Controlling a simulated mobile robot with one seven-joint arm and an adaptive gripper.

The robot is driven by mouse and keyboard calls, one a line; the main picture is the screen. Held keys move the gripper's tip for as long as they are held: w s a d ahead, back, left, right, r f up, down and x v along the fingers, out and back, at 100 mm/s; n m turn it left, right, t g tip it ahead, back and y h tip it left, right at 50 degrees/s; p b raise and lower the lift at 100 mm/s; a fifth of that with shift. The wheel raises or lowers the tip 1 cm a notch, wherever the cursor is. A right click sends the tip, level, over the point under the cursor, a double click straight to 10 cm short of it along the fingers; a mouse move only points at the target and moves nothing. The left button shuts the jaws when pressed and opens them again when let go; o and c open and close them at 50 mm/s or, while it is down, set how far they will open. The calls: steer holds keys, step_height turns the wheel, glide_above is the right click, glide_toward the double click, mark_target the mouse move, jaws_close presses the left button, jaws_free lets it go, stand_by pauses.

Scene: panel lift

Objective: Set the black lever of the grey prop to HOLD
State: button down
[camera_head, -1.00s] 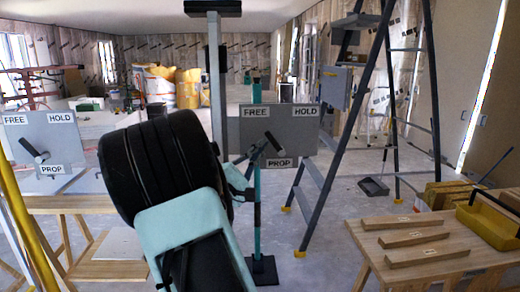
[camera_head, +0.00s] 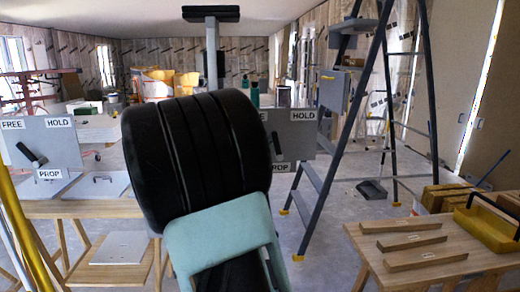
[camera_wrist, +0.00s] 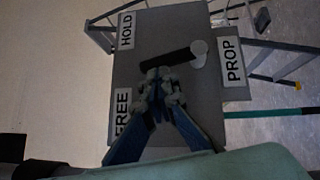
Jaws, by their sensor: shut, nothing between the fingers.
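The black lever (camera_wrist: 170,57) is on a grey panel (camera_wrist: 130,60) labelled FREE, HOLD and PROP in the wrist view. It runs from a pale round pivot (camera_wrist: 198,52) toward the side between HOLD and FREE, pointing at neither label squarely. My gripper (camera_wrist: 160,76) is shut and empty, its fingertips at the lever's free end; I cannot tell whether they touch it. In the head view the same panel (camera_head: 300,140) is partly hidden by my arm, its lever (camera_head: 279,147) nearly upright. My gripper is hidden there.
A second labelled panel (camera_head: 65,145) with its own lever stands at left above a wooden bench (camera_head: 90,208). A grey post with a black top (camera_head: 210,14) rises behind my arm. A stepladder (camera_head: 345,130) stands right of the panel; a table (camera_head: 400,240) holds wooden strips and a yellow toolbox (camera_head: 488,225).

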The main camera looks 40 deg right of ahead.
mark_target(276, 137)
steer(key=d+m+y, duration=0.1)
steer(key=s+r+m+y, duration=0.1)
steer(key=shift+d+r+m+g, duration=0.25)
steer(key=shift+d+m+g, duration=0.05)
steer(key=shift+d+m, duration=0.1)
steer(key=shift+s+d+r+m+y+b, duration=0.1)
steer(key=shift+s+d+m+y+b, duration=0.1)
steer(key=shift+d+m+y, duration=0.3)
steer(key=shift+s+d+r+m+y+b, duration=0.1)
steer(key=shift+s+m+y, duration=0.1)
steer(key=shift+y, duration=0.5)
steer(key=shift+s+d+m+y, duration=0.25)
steer(key=shift+d+m+y, duration=0.15)
steer(key=shift+m+y, duration=0.15)
steer(key=shift+s+d+b, duration=0.1)
steer(key=shift+d+b, duration=0.05)
steer(key=shift+b, duration=0.25)
steer(key=shift+s+d, duration=0.1)
steer(key=shift+d, duration=0.05)
steer(key=shift+r, duration=0.1)
